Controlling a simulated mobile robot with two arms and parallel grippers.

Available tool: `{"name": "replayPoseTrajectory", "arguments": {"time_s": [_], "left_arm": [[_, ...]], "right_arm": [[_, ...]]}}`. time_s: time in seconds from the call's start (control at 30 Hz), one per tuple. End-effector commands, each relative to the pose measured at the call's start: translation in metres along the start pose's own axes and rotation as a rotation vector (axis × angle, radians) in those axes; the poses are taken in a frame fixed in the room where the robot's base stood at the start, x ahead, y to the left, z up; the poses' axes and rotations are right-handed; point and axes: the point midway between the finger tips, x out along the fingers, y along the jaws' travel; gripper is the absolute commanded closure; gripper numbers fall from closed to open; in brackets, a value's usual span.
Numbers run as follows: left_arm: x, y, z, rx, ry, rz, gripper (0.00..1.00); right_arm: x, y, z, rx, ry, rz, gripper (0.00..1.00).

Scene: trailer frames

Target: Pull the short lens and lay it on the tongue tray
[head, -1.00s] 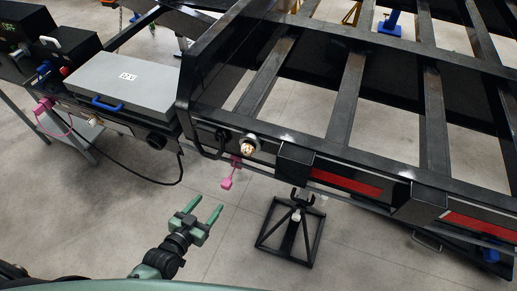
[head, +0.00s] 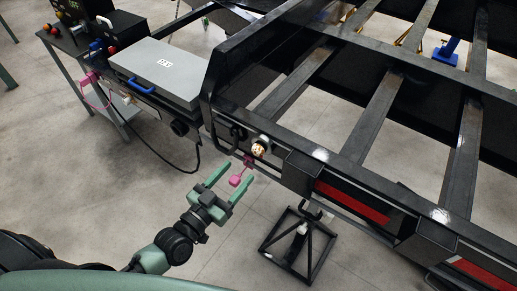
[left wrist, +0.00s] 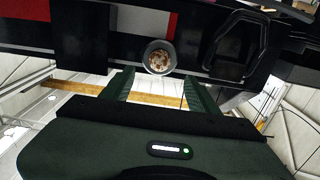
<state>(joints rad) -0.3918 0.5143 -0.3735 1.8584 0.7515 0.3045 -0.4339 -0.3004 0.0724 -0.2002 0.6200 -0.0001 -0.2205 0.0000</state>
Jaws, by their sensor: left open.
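A small round lamp (head: 260,147), which looks like the short lens, sits on the black trailer frame near its corner. It also shows in the left wrist view (left wrist: 159,57) as a dark ring around a speckled, light-brown middle. My left gripper (head: 235,174) is open and empty, below and left of the lamp, apart from it. In the left wrist view its two fingers (left wrist: 161,80) point toward the lamp, one on each side below it. A flat grey top with a blue handle (head: 160,72) at the left may be the tongue tray; I cannot tell for certain.
A pink piece (head: 237,180) hangs under the frame close to my left fingertips. A black stand (head: 298,245) is on the floor below the frame. Black boxes (head: 120,25) stand on a bench at the upper left.

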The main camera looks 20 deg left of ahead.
Motion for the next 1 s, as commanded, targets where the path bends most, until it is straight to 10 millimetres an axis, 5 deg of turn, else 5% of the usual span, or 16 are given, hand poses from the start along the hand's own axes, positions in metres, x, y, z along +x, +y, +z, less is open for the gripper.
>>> {"name": "replayPoseTrajectory", "arguments": {"time_s": [0.6,1.0], "left_arm": [[0.075,0.000,0.000,0.000,0.002,-0.001,0.40],[0.089,0.000,0.000,0.000,0.000,0.000,0.40]], "right_arm": [[0.009,0.007,0.003,-0.003,-0.002,0.008,0.64],[0.009,0.008,0.003,-0.003,-0.002,0.009,0.64]]}}
